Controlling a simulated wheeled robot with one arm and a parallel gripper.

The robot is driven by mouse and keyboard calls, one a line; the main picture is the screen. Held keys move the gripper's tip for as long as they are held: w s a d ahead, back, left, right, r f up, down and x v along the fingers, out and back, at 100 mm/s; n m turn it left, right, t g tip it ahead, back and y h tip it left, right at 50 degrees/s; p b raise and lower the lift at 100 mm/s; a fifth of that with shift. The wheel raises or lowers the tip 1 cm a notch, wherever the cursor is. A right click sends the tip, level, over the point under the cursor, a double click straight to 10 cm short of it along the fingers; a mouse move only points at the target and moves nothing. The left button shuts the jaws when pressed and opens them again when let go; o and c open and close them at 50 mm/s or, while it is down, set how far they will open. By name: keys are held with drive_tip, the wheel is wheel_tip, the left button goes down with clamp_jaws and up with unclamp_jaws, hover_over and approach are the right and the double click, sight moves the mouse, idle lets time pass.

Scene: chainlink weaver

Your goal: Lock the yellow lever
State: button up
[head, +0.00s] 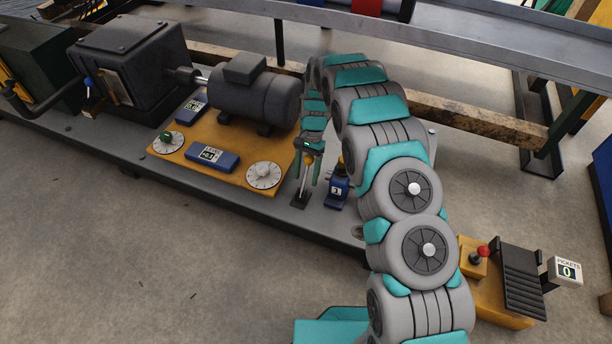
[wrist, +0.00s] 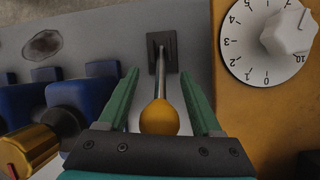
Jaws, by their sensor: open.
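The yellow lever has a round yellow knob (wrist: 159,117) on a thin metal rod that rises from a dark slotted plate (wrist: 162,51). In the wrist view my gripper (wrist: 163,95) is open, with one green finger on each side of the knob and a gap to both. In the head view my gripper (head: 307,168) points down over the lever's dark base plate (head: 301,198), and the yellow knob (head: 309,158) shows small between the fingers.
A blue device marked 1 (head: 338,190) stands close to the right of the lever. A brass knob (wrist: 36,147) shows in the wrist view. A white dial (head: 263,175) sits on the orange plate (head: 225,165) to the left, near a grey motor (head: 250,98).

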drive_tip(key=shift+s+f, duration=0.15)
drive_tip(key=shift+f, duration=0.2)
clamp_jaws()
idle(0.3)
idle(0.9)
